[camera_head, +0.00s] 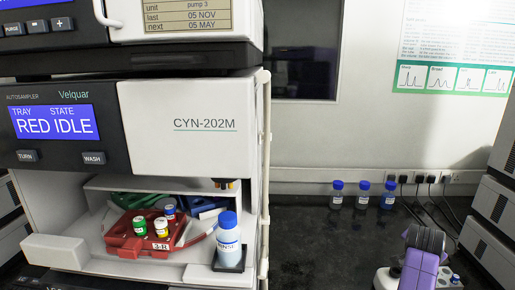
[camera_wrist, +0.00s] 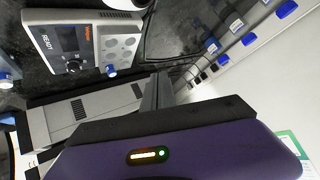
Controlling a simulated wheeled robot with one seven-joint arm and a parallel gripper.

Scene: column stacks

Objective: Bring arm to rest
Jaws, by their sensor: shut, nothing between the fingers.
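My gripper (camera_wrist: 157,88) shows in the wrist view, with its dark fingers shut and nothing between them. The purple gripper body with a small lit indicator fills the lower part of that view. In the head view, part of my purple and grey arm (camera_head: 424,255) stands at the lower right, over the dark bench and apart from the autosampler. I cannot make out the fingertips in the head view.
The autosampler (camera_head: 180,125) at left has an open bay with a red tray (camera_head: 120,235) holding several vials. A blue-capped bottle (camera_head: 228,240) stands at its front. Blue-capped bottles (camera_head: 363,195) line the bench's back. Instrument stacks (camera_head: 490,215) stand at right. The bench middle is clear.

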